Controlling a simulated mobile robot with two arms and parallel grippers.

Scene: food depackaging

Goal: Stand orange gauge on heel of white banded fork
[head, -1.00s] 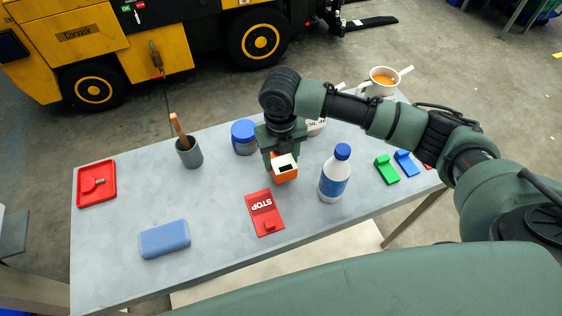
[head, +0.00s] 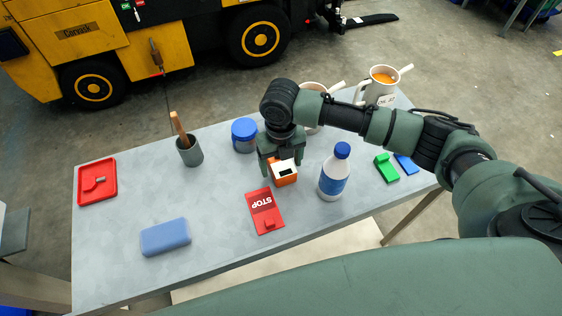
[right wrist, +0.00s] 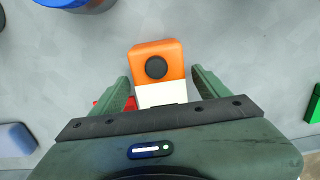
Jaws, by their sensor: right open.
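The orange gauge (head: 284,174), a small orange and white block with a black round face, stands on the grey table. It also shows in the right wrist view (right wrist: 158,72). My right gripper (head: 278,162) is open and low over it, with one finger on each side (right wrist: 160,90). Gaps show between the fingers and the gauge in the wrist view. My left gripper is out of view.
A white bottle with a blue label (head: 335,172) stands close right of the gauge. A red STOP plate (head: 264,205) lies in front. A blue-lidded jar (head: 244,136), grey cup (head: 190,152), red tray (head: 84,188) and blue block (head: 165,237) are left. Mugs stand behind.

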